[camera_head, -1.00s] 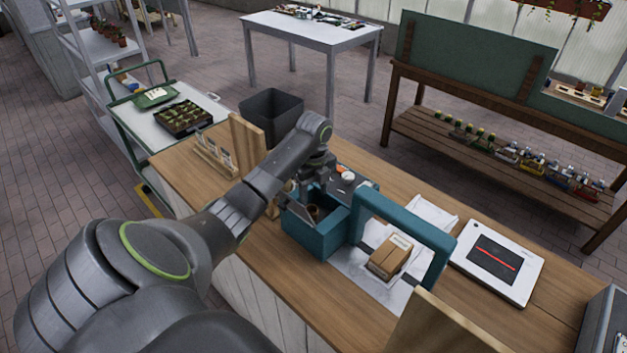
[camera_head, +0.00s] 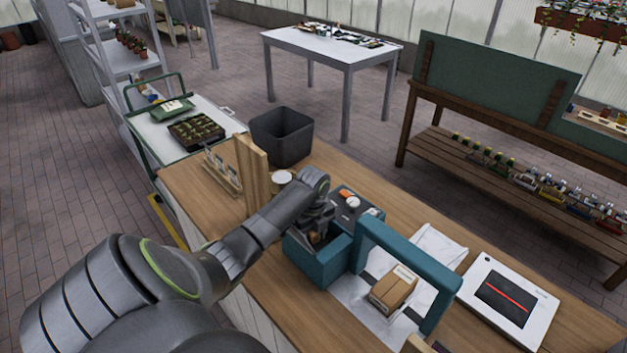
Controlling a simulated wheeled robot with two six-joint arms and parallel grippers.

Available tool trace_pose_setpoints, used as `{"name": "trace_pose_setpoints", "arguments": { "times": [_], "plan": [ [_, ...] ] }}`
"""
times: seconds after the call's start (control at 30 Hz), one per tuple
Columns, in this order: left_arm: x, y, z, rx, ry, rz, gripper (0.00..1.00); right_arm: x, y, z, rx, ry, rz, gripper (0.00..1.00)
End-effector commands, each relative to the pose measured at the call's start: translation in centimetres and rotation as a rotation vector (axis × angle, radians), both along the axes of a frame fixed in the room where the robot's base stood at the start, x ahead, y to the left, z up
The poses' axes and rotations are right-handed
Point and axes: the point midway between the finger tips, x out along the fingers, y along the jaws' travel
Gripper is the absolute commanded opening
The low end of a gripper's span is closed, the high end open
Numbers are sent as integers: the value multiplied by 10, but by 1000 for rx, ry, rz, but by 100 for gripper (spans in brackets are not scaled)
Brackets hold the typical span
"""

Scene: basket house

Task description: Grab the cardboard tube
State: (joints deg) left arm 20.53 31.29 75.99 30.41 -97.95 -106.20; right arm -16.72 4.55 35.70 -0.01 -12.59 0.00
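A teal open-topped box (camera_head: 318,265) stands on the wooden counter, joined to a teal frame at its right. A small brown piece, likely the cardboard tube (camera_head: 317,241), shows inside the box, mostly hidden by my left gripper. My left gripper (camera_head: 316,230) points down into the box's opening from above, close to the brown piece. Its fingers are dark and partly covered by the wrist, so I cannot tell whether they are open or touching it. My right gripper is out of view.
A small cardboard box (camera_head: 394,289) sits inside the teal frame (camera_head: 410,253). A white device with a red line (camera_head: 506,304) lies to the right. A wooden board (camera_head: 252,176), a pale round item (camera_head: 281,177) and a black bin (camera_head: 283,137) stand behind my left arm.

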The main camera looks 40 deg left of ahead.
Motion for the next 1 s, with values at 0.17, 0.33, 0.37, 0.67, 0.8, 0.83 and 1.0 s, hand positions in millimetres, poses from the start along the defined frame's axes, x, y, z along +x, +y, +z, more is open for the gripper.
{"name": "trace_pose_setpoints", "arguments": {
  "times": [0.17,0.33,0.37,0.67,0.8,0.83,1.0],
  "plan": [
    [0,0,1,0,1,-1,21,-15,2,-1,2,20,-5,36],
    [0,0,1,0,0,-1,0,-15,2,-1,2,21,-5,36],
    [0,0,1,0,0,-1,0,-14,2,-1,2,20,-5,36],
    [1,0,6,0,-2,-1,0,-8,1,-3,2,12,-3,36],
    [2,1,23,3,-6,-3,0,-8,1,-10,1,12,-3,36],
    [1,1,28,4,-5,-3,0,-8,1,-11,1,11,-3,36],
    [2,1,63,4,-7,-3,0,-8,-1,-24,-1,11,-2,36]
  ]
}}
